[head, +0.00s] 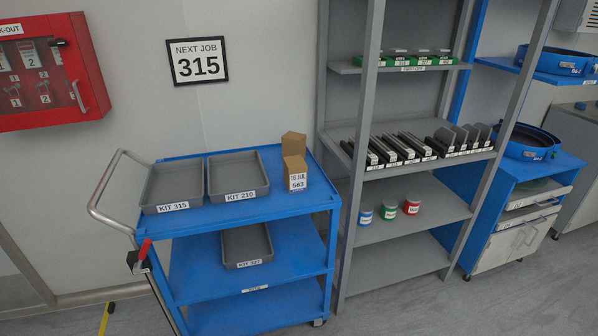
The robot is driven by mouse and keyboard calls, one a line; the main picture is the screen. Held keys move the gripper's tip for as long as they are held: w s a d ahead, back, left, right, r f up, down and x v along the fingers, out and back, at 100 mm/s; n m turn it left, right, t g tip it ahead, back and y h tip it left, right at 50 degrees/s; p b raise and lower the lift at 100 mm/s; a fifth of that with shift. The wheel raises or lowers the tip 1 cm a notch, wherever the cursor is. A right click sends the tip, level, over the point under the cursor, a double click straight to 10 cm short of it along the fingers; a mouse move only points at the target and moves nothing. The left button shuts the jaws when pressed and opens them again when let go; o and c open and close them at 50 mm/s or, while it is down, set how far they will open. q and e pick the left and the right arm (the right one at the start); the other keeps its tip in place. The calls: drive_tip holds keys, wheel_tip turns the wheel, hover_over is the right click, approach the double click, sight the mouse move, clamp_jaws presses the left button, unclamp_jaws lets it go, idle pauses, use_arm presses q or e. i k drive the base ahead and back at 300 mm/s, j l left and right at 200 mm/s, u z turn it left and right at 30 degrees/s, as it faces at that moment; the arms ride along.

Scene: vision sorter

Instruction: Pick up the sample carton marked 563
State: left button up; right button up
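The sample carton marked 563 (296,173) is a small brown box with a white label reading 563. It stands upright on the top shelf of the blue cart (265,210), near its right end. Another brown carton (293,144) stands directly behind it, and its lower part is hidden by the front one. I cannot tell whether the two touch. Neither of my grippers shows in the head view.
Grey trays KIT 315 (172,187) and KIT 210 (237,173) lie left of the cartons. Tray KIT 327 (246,245) is on the cart's middle shelf. A grey rack (338,240) stands close to the cart's right side. The cart's front-right top corner is clear.

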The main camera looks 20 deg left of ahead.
sight(295, 169)
drive_tip(key=i+l+u, duration=0.2)
drive_tip(key=u, duration=0.25)
drive_tip(key=i+l+u, duration=0.15)
drive_tip(key=l+u, duration=0.25)
drive_tip(key=i+l+u, duration=0.1)
drive_tip(key=l, duration=0.2)
drive_tip(key=i+l+u, duration=0.2)
drive_tip(key=l, duration=0.35)
drive_tip(key=i+l, duration=0.1)
drive_tip(key=l, duration=0.2)
drive_tip(key=i+l, duration=0.1)
drive_tip(key=l, duration=0.25)
drive_tip(key=i+l, duration=0.1)
drive_tip(key=l, duration=0.2)
